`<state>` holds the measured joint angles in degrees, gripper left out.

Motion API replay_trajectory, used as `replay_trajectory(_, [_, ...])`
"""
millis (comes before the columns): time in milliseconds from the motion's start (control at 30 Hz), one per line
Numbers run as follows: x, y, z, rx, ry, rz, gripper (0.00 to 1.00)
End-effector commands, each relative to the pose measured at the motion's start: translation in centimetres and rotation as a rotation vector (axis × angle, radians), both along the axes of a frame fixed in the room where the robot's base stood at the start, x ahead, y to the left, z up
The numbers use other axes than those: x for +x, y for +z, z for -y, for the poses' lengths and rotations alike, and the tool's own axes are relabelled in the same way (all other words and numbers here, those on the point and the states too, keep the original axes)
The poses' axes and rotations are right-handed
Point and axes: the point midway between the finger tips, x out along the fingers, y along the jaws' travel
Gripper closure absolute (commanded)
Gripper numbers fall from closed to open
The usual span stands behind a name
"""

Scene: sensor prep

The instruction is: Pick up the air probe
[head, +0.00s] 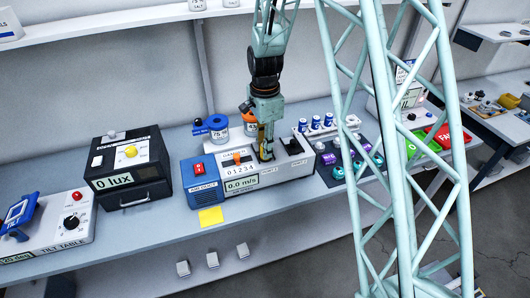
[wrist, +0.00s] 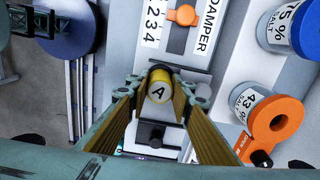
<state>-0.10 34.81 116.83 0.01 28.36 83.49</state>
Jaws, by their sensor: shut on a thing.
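The air probe appears to be the yellow cylinder with a grey cap marked "A" (wrist: 159,86); in the wrist view it sits between my gripper's two fingertips. My gripper (wrist: 160,98) is shut on it, one finger on each side. In the head view my gripper (head: 266,152) points down over the right part of the air duct unit (head: 204,194), which has a blue end and a 0.0 m/s display. My fingers hide most of the probe there. I cannot tell whether its lower end is still in the unit.
A damper slider with an orange knob (wrist: 183,14) lies close by on the unit. Blue and orange salt jars (wrist: 270,113) stand beside my gripper. A black lux box (head: 128,168) stands left, and a dark tray with teal and purple items (head: 326,180) right. A yellow note (head: 211,216) lies in front.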

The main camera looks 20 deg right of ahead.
Motion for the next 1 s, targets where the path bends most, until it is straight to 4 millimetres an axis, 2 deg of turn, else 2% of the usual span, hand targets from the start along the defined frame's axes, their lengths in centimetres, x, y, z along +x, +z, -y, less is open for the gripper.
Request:
replay_trajectory(367, [0.1, 2.1, 0.0, 0.000, 0.000, 0.003, 0.98])
replay_trajectory(800, [0.1, 7.4, 0.0, 0.000, 0.000, 0.003, 0.98])
replay_trajectory(1000, [0.1, 9.2, 0.0, 0.000, 0.000, 0.002, 0.98])
